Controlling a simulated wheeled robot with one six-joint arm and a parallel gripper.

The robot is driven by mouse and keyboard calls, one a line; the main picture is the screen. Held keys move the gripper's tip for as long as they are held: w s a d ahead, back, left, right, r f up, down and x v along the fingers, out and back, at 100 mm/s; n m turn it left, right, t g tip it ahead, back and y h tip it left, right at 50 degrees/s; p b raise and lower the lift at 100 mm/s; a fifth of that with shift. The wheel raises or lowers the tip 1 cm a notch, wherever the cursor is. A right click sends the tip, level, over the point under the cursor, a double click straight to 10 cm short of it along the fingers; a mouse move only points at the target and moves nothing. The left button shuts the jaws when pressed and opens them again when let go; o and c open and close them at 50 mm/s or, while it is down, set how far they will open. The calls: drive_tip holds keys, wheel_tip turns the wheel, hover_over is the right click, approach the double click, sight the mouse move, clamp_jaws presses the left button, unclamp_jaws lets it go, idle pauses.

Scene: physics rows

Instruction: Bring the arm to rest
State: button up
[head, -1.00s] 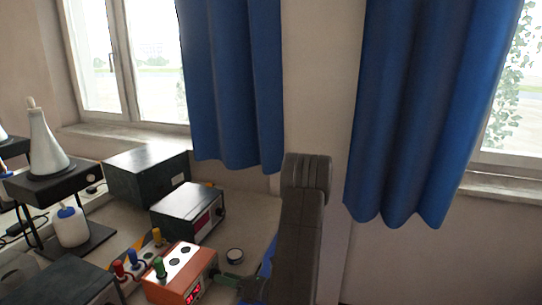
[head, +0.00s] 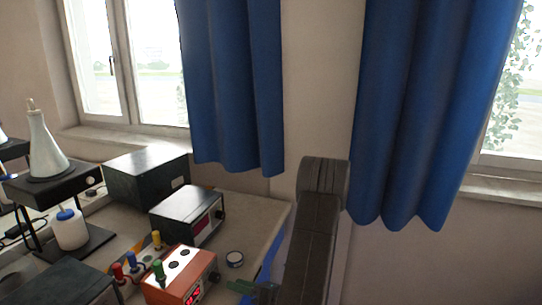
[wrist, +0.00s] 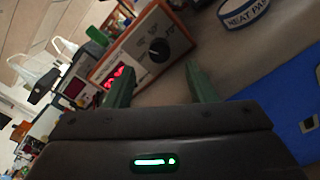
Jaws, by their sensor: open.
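My arm (head: 313,230) stands up at the lower middle of the head view, by the right end of the bench. My gripper (wrist: 158,70) shows in the wrist view with two green fingers spread apart and nothing between them. An orange-fronted instrument (wrist: 147,47) with a black knob and red display lies beyond the fingers. I cannot tell from the wrist view whether they touch it. In the head view the same orange instrument (head: 182,275) sits just left of the green fingers, which show only in part at the bottom.
A black instrument (head: 187,214), a dark box (head: 146,172), colored plugs (head: 157,268) and a flask (head: 44,148) on a stand are to the left. Blue curtains (head: 232,85) hang behind.

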sight(219, 279)
drive_tip(key=v, duration=0.9)
drive_tip(key=p+x, duration=0.1)
drive_tip(key=x, duration=1.3)
drive_tip(key=shift+a, duration=0.15)
drive_tip(key=shift+f+n+b, duration=0.25)
drive_tip(key=shift+n+b, duration=0.15)
drive_tip(key=shift+b, duration=0.15)
drive_tip(key=shift+n+b, duration=0.7)
drive_tip(key=shift+n, duration=0.2)
drive_tip(key=n+b, duration=0.2)
drive_tip(key=shift+n, duration=0.4)
drive_tip(key=n+b, duration=0.3)
drive_tip(key=n, duration=0.1)
drive_tip(key=shift+n, duration=0.4)
drive_tip(key=v, duration=0.9)
drive_tip(key=shift+d+r, duration=0.25)
drive_tip(key=shift+d, duration=0.05)
drive_tip(key=shift+s+r, duration=0.1)
